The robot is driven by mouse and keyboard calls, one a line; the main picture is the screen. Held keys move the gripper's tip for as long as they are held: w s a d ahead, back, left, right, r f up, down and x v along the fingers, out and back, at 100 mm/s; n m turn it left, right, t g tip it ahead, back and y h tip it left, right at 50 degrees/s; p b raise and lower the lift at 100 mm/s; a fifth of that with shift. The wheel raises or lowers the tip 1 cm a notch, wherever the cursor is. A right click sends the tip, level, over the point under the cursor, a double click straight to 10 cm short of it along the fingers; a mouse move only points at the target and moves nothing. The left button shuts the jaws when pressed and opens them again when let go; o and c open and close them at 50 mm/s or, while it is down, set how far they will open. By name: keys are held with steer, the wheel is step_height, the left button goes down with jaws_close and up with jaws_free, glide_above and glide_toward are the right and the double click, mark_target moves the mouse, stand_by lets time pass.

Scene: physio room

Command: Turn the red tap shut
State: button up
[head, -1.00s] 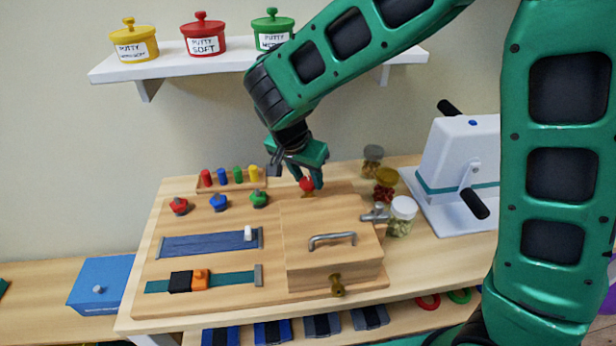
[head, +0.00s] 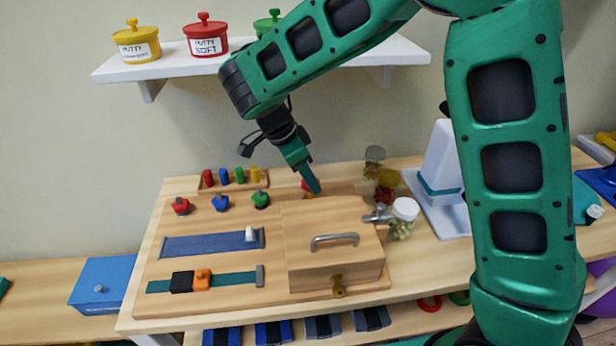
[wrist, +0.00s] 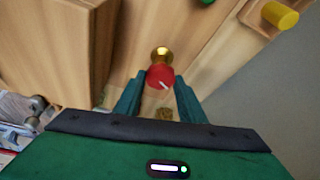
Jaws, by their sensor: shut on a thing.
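The red tap (wrist: 160,77) has a round red knob with a white mark and sits by a brass fitting (wrist: 162,56) on the wooden board. In the wrist view the knob lies between the tips of my gripper (wrist: 158,88), which is shut on it. In the head view my gripper (head: 313,187) reaches down behind the wooden box, and only a small part of the red tap (head: 305,185) shows beside the fingers; the rest is hidden.
The wooden box (head: 330,264) with a metal handle stands just in front of the tap. Jars (head: 404,217) stand to the right. Red, blue and green knobs and a rack of coloured pegs (head: 232,178) are to the left. A shelf (head: 180,66) with putty pots hangs above.

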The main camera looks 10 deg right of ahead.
steer(key=shift+w+a+r, duration=0.1)
steer(key=shift+w, duration=0.1)
steer(key=o, duration=0.9)
steer(key=shift+c, duration=0.2)
steer(key=shift+o, duration=0.9)
steer(key=shift+s, duration=0.1)
steer(key=w+v, duration=0.1)
steer(key=v, duration=0.9)
steer(key=shift+s+r, duration=0.3)
steer(key=shift+s, duration=0.15)
steer(key=shift+a, duration=0.1)
